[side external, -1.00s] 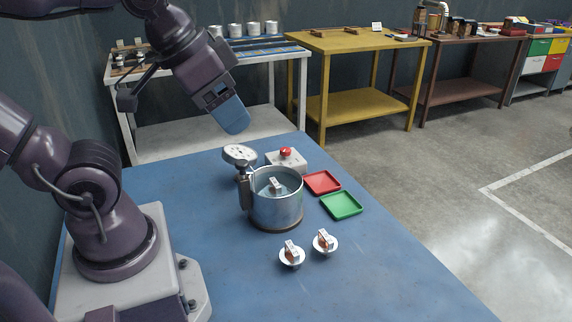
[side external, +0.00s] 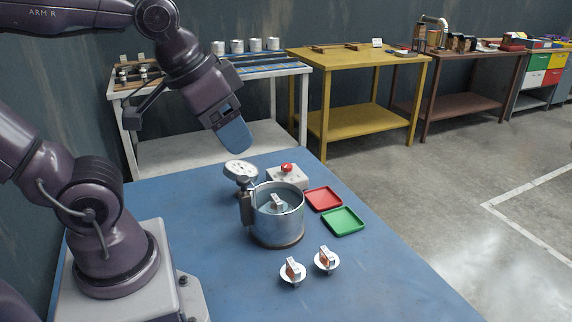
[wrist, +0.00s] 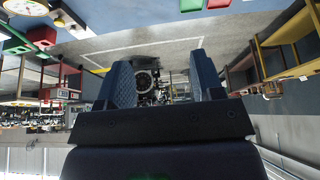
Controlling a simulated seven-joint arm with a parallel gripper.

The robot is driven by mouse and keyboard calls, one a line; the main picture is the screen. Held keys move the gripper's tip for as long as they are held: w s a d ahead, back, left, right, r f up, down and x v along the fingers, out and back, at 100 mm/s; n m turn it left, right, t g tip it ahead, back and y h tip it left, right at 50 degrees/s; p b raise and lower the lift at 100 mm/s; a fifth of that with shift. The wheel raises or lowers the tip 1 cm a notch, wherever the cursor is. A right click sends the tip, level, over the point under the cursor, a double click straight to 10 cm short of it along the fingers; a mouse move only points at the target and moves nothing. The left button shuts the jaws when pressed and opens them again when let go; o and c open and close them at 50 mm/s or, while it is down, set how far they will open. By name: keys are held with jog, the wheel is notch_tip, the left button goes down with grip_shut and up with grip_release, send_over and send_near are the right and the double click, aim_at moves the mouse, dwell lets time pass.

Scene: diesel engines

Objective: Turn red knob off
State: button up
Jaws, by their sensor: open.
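The red knob (side external: 287,168) sits on top of a small pale box (side external: 291,181) on the blue table, behind the metal pot in the side view. My gripper (side external: 234,137) is in the air to the upper left of the knob, above the far edge of the table, pointing down and slightly to the right. It is apart from the knob. In the wrist view my two blue fingers (wrist: 160,82) stand apart with nothing held between them. I cannot clearly make out the knob in the wrist view.
A round dial gauge (side external: 240,170) stands between my gripper and the metal pot (side external: 277,222). A red tray (side external: 323,199) and a green tray (side external: 343,221) lie to the right. Two loose knob-like parts (side external: 292,271) lie in front. The table's right front is clear.

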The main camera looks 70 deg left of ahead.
jog(key=w+a+f+m+y, duration=0.3)
jog(key=w+a+m, duration=0.25)
jog(key=a, duration=0.65)
jog(key=w+a+f+m+t+y, duration=0.15)
jog(key=w+a+m, duration=0.35)
jog(key=a, duration=0.7)
jog(key=w+a+f+m+g+y, duration=0.1)
jog(key=w+a+f+m+y, duration=0.25)
jog(key=w+a, duration=0.6)
jog(key=m+g+h, duration=0.1)
jog(key=m+h, duration=0.8)
jog(key=m, duration=1.6)
send_near(286, 165)
jog(key=x, duration=0.9)
